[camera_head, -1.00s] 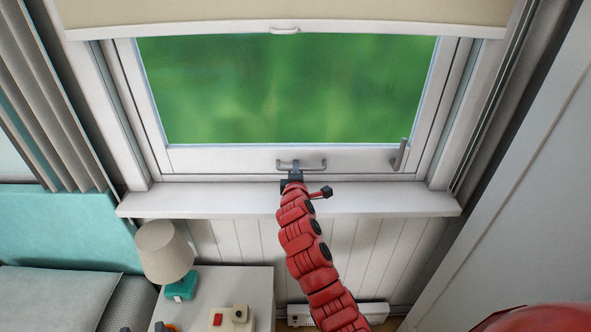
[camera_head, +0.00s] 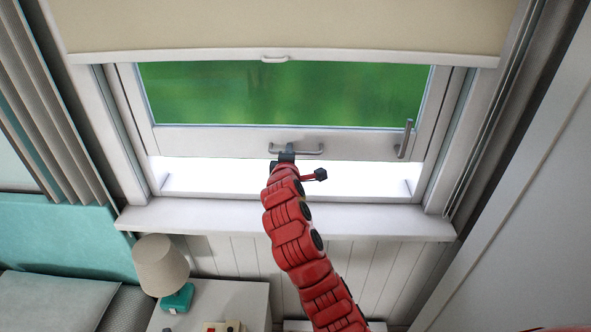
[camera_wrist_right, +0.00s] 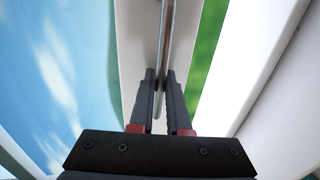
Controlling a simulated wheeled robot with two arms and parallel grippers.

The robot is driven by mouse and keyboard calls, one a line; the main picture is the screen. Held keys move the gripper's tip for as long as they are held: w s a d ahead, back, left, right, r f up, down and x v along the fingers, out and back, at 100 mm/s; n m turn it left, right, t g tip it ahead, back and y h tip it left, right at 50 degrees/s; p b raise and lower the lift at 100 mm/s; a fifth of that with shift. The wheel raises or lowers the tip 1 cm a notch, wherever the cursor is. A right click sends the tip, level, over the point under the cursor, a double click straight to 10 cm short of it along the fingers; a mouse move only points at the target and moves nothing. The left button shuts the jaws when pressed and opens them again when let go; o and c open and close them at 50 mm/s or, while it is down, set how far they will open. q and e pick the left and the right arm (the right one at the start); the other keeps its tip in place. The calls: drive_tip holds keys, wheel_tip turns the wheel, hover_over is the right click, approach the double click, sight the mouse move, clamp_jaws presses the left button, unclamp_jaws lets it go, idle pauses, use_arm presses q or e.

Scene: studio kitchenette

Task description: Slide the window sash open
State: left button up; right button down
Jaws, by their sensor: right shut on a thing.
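The white window sash (camera_head: 220,140) has a green-looking pane and is raised above the sill, with a bright gap under its bottom rail. A metal bar handle (camera_head: 310,151) sits on that bottom rail. My right gripper (camera_head: 286,153) is shut on the handle. In the right wrist view the two dark fingers of the right gripper (camera_wrist_right: 160,90) close on the handle bar (camera_wrist_right: 166,45). A grey lever latch (camera_head: 405,139) stands at the right of the rail. My left gripper is not in view.
A cream blind (camera_head: 280,28) hangs over the top of the window. The white sill (camera_head: 350,218) is clear. A lamp (camera_head: 160,265) stands on a white bedside table (camera_head: 235,300) below left. Curtains (camera_head: 50,120) hang at the left.

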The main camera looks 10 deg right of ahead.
drive_tip(key=p, duration=0.2)
approach(290, 105)
drive_tip(key=x, duration=0.4)
drive_tip(key=shift+w+f, duration=0.1)
drive_tip(key=shift+w, duration=0.2)
drive_tip(key=c, duration=0.9)
unclamp_jaws()
